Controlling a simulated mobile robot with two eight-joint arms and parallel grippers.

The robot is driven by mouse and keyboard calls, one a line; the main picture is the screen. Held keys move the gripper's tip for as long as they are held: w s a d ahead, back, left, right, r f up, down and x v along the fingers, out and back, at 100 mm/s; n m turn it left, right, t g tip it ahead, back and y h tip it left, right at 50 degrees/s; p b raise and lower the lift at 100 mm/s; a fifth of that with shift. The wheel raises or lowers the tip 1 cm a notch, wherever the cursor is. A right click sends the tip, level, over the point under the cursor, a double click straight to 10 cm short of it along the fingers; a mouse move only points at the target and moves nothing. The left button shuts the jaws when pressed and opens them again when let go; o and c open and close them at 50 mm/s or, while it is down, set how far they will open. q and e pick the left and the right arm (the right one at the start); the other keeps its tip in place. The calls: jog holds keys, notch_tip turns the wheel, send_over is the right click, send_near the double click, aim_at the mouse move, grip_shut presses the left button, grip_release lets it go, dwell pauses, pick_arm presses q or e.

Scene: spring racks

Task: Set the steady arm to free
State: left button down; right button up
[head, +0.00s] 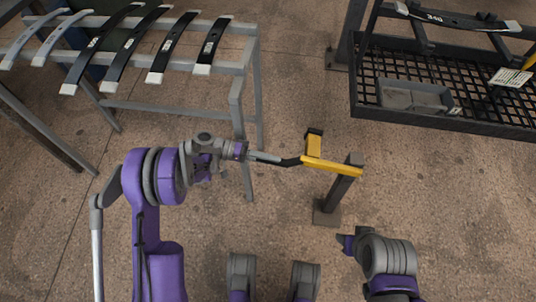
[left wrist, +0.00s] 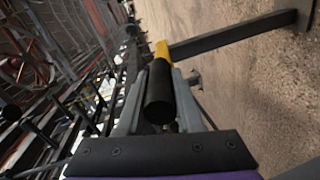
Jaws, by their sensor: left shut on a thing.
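The steady arm is a yellow bar (head: 335,167) on top of a dark post (head: 340,190) standing on the floor. A short yellow piece with a dark end sticks up from the bar's left end in the head view. My left gripper (head: 282,159) reaches in from the left, and its fingers are at the dark handle at that end. In the left wrist view the fingers close around the black round handle (left wrist: 160,95), with the yellow bar (left wrist: 162,50) just beyond. My right arm is at lower right, apart from the post; its fingers cannot be made out.
A grey rack (head: 150,108) at upper left carries several curved leaf springs (head: 175,45). A black mesh table (head: 450,115) at upper right holds a grey tray (head: 412,97) and a dark leaf spring (head: 450,18). Brown floor around the post is open.

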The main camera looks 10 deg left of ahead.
pick_arm(q)
notch_tip(320, 180, down, 3)
jog(key=shift+a+f+h+b, duration=0.1)
jog(key=shift+h+b, duration=0.2)
jog(key=shift+h, duration=0.3)
jog(key=shift+s+f, duration=0.1)
jog(key=c, duration=0.6)
grip_release()
jog(key=a, duration=0.3)
jog(key=a+p, duration=0.1)
jog(key=a, duration=0.3)
jog(key=a+r+p, duration=0.1)
jog(key=a, duration=0.3)
jog(key=shift+w, duration=0.25)
jog(key=shift+d, duration=0.1)
